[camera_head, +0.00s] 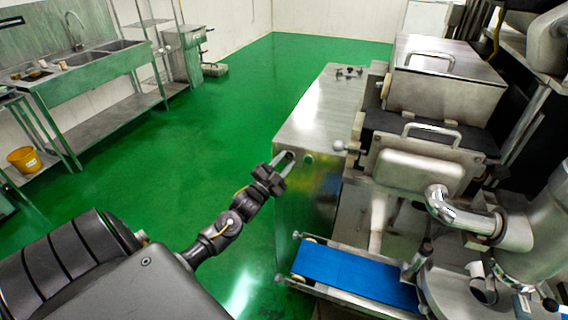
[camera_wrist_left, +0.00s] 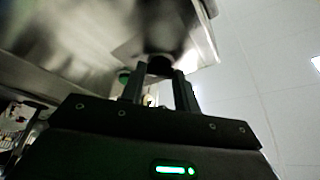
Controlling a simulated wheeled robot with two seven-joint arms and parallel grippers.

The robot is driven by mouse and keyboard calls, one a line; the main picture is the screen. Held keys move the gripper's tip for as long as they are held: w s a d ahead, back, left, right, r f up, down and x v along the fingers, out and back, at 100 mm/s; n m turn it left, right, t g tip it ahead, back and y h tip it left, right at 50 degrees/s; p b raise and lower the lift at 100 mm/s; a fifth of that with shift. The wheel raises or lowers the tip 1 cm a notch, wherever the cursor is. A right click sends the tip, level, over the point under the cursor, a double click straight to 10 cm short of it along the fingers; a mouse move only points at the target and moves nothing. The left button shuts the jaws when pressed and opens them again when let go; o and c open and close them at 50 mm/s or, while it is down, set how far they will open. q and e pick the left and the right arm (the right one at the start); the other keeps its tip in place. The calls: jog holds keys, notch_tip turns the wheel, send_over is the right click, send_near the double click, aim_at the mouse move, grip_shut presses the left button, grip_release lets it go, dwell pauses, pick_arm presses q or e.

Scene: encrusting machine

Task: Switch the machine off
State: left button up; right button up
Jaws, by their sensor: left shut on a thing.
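The machine is a steel cabinet (camera_head: 322,112) with hoppers and a blue conveyor belt (camera_head: 350,274). My left gripper (camera_head: 284,160) reaches its front panel near the top edge. In the left wrist view, the left gripper's two fingers (camera_wrist_left: 160,82) are closed on a dark round knob (camera_wrist_left: 160,65) on the steel panel. A green button (camera_wrist_left: 123,76) sits just left of the fingers there. In the head view the gripper hides the knob, and a small round button (camera_head: 308,160) shows right of the fingertips. The knob's setting cannot be read. My right gripper is not in view.
Hoppers with handles (camera_head: 432,134) and a bent steel pipe (camera_head: 462,213) stand to the right. A sink bench (camera_head: 90,64) and a yellow bucket (camera_head: 24,160) are at the far left. The green floor (camera_head: 180,160) between is clear.

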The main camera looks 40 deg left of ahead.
pick_arm(q)
jog(key=n+y, duration=0.1)
jog(key=n, duration=0.1)
jog(key=n+y+b, duration=0.1)
jog(key=n, duration=0.1)
jog(key=n+y+b, duration=0.1)
jog(key=n, duration=0.1)
jog(key=shift+d+f+t, duration=0.2)
jog(key=shift+f+t, duration=0.05)
jog(key=shift+t, duration=0.05)
jog(key=n+y, duration=0.2)
jog(key=n, duration=0.2)
jog(key=n+y+b, duration=0.1)
jog(key=n, duration=0.3)
jog(key=shift+w+d+y, duration=0.15)
jog(key=shift+y, duration=0.25)
jog(key=n+g+y, duration=0.1)
jog(key=n, duration=0.2)
jog(key=n+g+y, duration=0.1)
jog(key=n+y, duration=0.1)
jog(key=n, duration=0.1)
jog(key=shift+d+r+n, duration=0.1)
jog(key=shift+d+n, duration=0.1)
jog(key=shift+n, duration=0.1)
jog(key=shift+n+g+y, duration=0.7)
jog(key=shift+n+g, duration=0.2)
jog(key=shift+n, duration=1.4)
jog(key=o, duration=1)
jog(key=shift+w+r, duration=0.1)
